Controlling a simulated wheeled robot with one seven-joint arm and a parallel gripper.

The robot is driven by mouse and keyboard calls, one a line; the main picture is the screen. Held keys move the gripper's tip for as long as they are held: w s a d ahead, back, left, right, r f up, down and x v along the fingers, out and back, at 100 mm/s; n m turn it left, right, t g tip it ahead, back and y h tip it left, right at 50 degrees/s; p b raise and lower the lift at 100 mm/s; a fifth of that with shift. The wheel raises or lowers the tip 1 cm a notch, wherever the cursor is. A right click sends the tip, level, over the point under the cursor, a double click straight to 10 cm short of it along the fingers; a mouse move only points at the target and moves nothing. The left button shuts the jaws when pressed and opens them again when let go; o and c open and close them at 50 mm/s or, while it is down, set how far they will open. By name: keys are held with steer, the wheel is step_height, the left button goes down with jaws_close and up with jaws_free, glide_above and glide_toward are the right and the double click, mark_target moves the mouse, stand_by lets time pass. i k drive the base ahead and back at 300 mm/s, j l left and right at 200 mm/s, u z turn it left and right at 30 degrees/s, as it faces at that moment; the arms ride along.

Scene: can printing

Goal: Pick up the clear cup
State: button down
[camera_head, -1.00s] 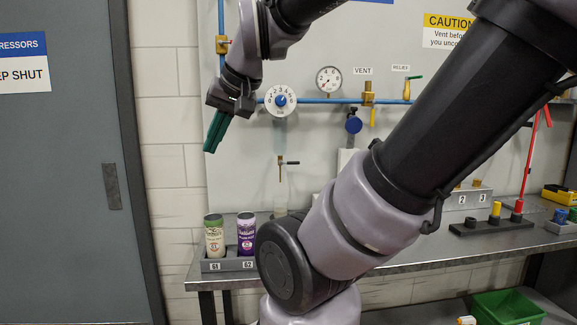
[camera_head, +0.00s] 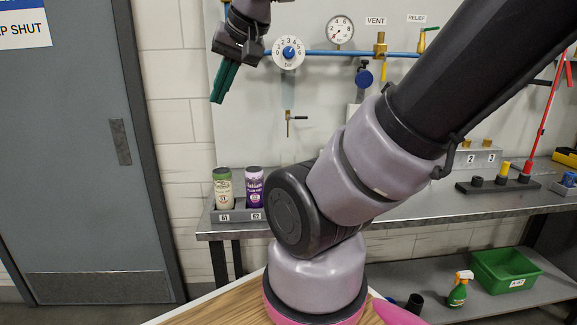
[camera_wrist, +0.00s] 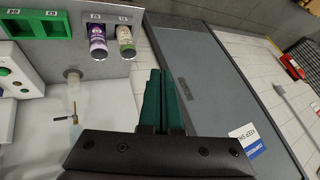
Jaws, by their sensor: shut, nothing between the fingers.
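I cannot make out a clear cup for certain. In the wrist view a pale, see-through cylinder (camera_wrist: 75,92) stands below a small tap, with a round grey end at the bench; whether it is a cup or a fixed tube I cannot tell. My gripper (camera_head: 218,98) has green fingers and points down, in front of the wall panel and left of the dial, well above the bench. In the wrist view the gripper (camera_wrist: 160,74) is shut and empty. My arm hides part of the bench in the head view.
A green-topped can (camera_head: 222,189) and a purple can (camera_head: 254,188) stand in a grey holder (camera_head: 237,216) at the left end of the bench (camera_head: 400,201). A blue pipe, dial (camera_head: 288,52) and gauge line the panel. A green bin (camera_head: 505,270) sits on the lower shelf.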

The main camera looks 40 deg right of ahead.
mark_target(287, 160)
steer(key=i+l+z, duration=0.1)
steer(key=z, duration=0.25)
steer(key=i+z, duration=0.1)
steer(key=z, duration=0.2)
steer(key=i+z, duration=0.1)
steer(key=z, duration=0.25)
